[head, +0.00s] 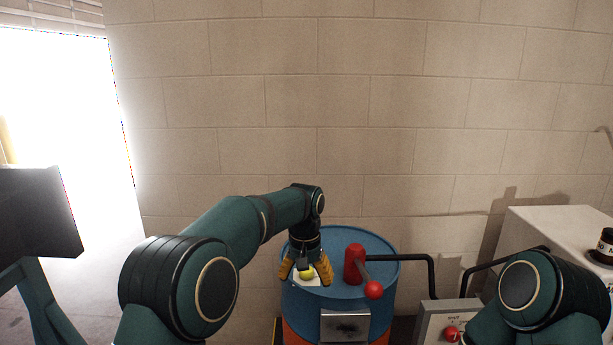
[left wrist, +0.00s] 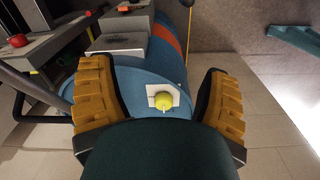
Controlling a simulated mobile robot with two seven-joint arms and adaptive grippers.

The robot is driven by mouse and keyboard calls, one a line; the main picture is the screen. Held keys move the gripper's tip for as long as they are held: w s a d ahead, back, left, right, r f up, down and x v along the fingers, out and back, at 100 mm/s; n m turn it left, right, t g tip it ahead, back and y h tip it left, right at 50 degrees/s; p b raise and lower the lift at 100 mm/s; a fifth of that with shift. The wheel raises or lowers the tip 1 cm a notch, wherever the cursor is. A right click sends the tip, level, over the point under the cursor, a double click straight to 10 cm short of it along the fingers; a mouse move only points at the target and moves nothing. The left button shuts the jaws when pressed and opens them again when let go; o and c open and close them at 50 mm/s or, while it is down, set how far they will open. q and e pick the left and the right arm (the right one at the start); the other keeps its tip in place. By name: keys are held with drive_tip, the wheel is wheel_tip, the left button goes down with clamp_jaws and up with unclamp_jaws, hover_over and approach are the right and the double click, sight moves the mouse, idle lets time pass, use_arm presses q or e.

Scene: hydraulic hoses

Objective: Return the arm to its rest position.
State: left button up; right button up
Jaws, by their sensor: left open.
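My left arm (head: 225,240) reaches out from the left over a blue drum (head: 345,240). My left gripper (head: 306,272) points down with its orange fingers apart. A yellow-green round knob (head: 306,275) on a small white plate shows between the fingers in the head view. In the left wrist view the knob (left wrist: 163,101) and its white plate (left wrist: 153,91) lie on the blue surface between the spread fingers, and nothing is visibly gripped. My right arm (head: 540,295) shows at the lower right; its gripper is out of view.
A red lever (head: 355,265) with a ball end stands on the drum, close right of my left gripper. A black hose (head: 415,256) runs right towards a grey box (head: 440,318) with a red knob (head: 451,334). A white cabinet (head: 545,235) stands at the right. The block wall is behind.

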use_arm(q)
drive_tip(key=s+a+f+n+h+b, duration=0.1)
drive_tip(key=s+a+f, duration=0.15)
drive_tip(key=f, duration=0.65)
drive_tip(key=s+a+f+h+b, duration=0.15)
drive_tip(key=s+f, duration=0.25)
drive_tip(key=f, duration=0.5)
drive_tip(key=s+a+f+n+b, duration=0.1)
drive_tip(key=s+a+f, duration=0.15)
drive_tip(key=f, duration=0.65)
drive_tip(key=s+a+f+b, duration=0.1)
drive_tip(key=s+f, duration=0.2)
drive_tip(key=s, duration=0.3)
drive_tip(key=s+a+f+n+t+h, duration=0.1)
drive_tip(key=s+f, duration=0.2)
drive_tip(key=s, duration=0.3)
drive_tip(key=s+a+f+n+b, duration=0.1)
drive_tip(key=s+f, duration=0.2)
drive_tip(key=s, duration=0.4)
drive_tip(key=shift+a+t+b, duration=0.3)
drive_tip(key=shift+t, duration=0.1)
use_arm(e)
wheel_tip(320, 180, down, 7)
drive_tip(key=shift+a, duration=0.2)
drive_tip(key=shift+w+f, duration=0.1)
